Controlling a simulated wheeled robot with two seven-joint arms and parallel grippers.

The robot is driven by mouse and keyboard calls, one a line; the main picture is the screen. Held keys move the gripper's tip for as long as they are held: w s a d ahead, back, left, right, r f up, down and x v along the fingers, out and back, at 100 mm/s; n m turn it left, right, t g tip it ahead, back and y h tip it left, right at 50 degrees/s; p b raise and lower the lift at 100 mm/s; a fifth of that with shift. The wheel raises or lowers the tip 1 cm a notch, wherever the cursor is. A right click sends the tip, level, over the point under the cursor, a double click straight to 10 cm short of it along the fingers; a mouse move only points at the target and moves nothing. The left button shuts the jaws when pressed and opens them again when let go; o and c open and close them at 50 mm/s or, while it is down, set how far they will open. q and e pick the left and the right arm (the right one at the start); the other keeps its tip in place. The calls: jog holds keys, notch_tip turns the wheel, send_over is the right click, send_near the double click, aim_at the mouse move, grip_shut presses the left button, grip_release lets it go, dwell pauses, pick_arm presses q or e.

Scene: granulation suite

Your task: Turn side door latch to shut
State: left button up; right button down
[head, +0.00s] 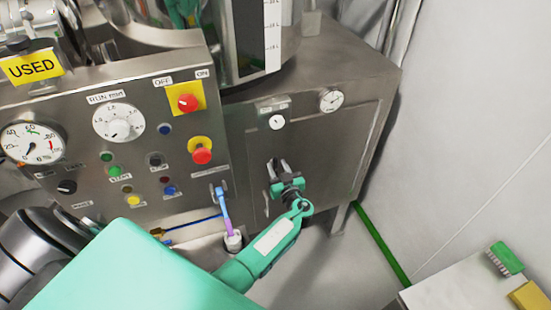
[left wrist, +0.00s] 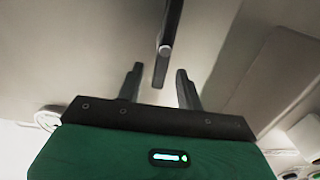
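The side door (head: 335,150) is a flat steel panel on the right face of the machine cabinet. My left gripper (head: 278,164) is in front of its left part, fingers pointing at the panel. In the left wrist view the two dark fingers of the gripper (left wrist: 159,72) are apart. A dark narrow bar, seemingly the latch handle (left wrist: 172,25), stands out from the panel and ends between or just beyond the fingertips. I cannot tell whether they touch it. In the head view the gripper hides most of the latch, so its angle is unclear. My right gripper is not in view.
Left of the door is a control panel (head: 80,120) with dials, a red knob and buttons. A blue-purple tube (head: 224,208) stands left of my forearm. A bench (head: 455,290) is at lower right.

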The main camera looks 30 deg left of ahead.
pick_arm(q)
jog(key=shift+p+x, duration=0.35)
jog(key=shift+x, duration=1)
